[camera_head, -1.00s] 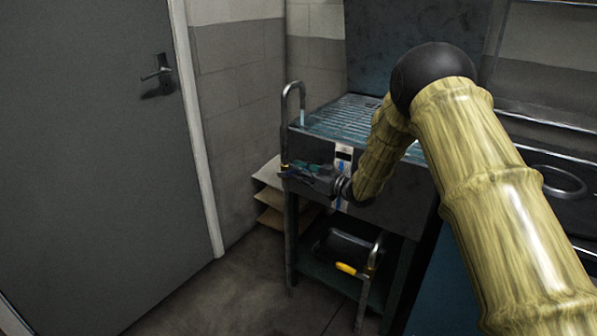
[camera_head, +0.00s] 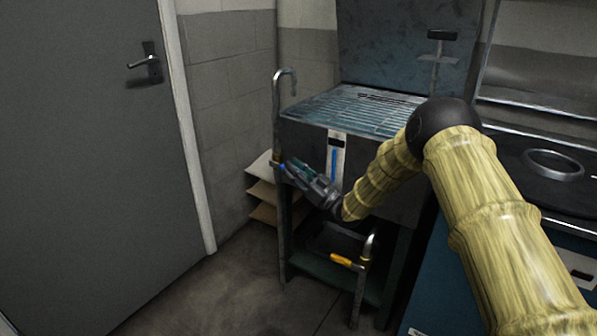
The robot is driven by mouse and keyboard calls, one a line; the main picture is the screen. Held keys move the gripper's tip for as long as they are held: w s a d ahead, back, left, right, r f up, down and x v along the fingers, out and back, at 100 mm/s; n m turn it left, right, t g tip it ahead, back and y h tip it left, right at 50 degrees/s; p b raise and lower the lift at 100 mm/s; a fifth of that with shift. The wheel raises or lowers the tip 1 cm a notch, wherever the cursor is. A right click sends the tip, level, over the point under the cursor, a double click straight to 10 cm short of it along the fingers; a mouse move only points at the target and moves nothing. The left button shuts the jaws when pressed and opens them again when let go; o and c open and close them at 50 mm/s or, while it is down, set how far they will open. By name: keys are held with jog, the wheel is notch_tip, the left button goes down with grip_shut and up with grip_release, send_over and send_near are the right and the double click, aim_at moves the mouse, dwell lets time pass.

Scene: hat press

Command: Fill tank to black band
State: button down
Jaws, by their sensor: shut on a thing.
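The tank (camera_head: 300,140) is a dark metal box with a slatted top, on a stand. Its front gauge (camera_head: 338,139) is a pale strip with a black band near the top and a blue column below, its top close under the band. A hooked fill pipe (camera_head: 277,110) rises at the tank's left front corner, its spout over the slats; no stream shows under it. My gripper (camera_head: 286,168) points up and left at the pipe's valve, shut on a small blue valve handle (camera_head: 283,167), mostly hidden by the fingers.
Pale stacked sheets (camera_head: 262,190) lie by the wall. A grey door (camera_head: 80,150) is at left. A counter with a round ring (camera_head: 553,165) is at right. The floor in front is clear.

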jog(key=shift+w+d+r, duration=0.1)
jog(key=c, duration=1.4)
grip_release()
jog(key=shift+o, duration=0.2)
jog(key=v, duration=1.2)
